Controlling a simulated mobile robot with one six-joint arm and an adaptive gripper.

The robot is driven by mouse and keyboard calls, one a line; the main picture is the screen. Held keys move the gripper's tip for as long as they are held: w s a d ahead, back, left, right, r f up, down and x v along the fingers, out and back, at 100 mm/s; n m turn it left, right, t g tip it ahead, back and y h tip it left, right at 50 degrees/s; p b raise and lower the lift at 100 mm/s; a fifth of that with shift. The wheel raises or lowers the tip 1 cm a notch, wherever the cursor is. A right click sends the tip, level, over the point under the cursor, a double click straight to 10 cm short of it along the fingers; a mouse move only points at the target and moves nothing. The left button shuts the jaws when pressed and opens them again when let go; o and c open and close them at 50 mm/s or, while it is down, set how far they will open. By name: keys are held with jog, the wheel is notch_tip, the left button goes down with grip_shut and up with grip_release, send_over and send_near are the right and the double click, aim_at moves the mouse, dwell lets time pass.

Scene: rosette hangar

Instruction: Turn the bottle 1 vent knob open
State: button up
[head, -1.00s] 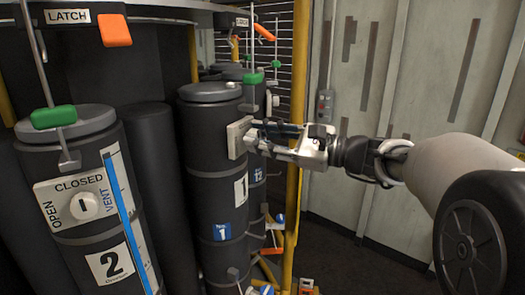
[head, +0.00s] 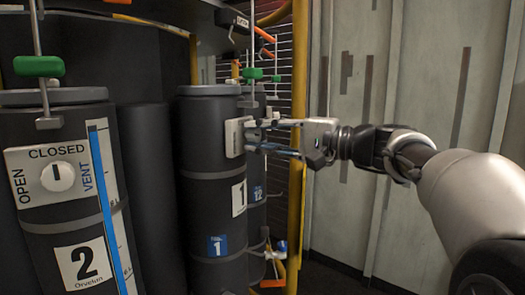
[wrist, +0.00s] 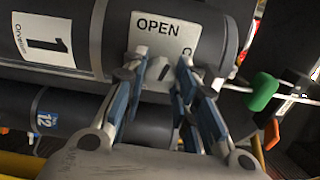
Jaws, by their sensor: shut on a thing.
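Bottle 1 (head: 206,165) is a dark cylinder with a white "1" label and a blue tag in the head view. In the wrist view bottle 1 (wrist: 98,38) lies across the top. Its pale vent plate (head: 233,137) faces right; "OPEN" shows on the plate (wrist: 178,35) in the wrist view. My gripper (head: 255,133) reaches in from the right. In the wrist view my gripper (wrist: 160,70) has its fingers on either side of the vent knob (wrist: 159,72), shut on it. The fingers hide much of the knob, and I cannot tell where its pointer stands.
Bottle 2 (head: 88,263) stands at the left, its vent knob (head: 57,177) pointing to "CLOSED". Bottle 12 (head: 257,170) stands close behind bottle 1. Green handles (head: 38,66) hang on rods above. A yellow pole (head: 298,200) rises beside my gripper. The floor at right is mostly clear.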

jog(key=shift+n+b, duration=1.15)
jog(key=shift+n, duration=0.25)
jog(key=o, duration=1.1)
jog(key=v, duration=1.2)
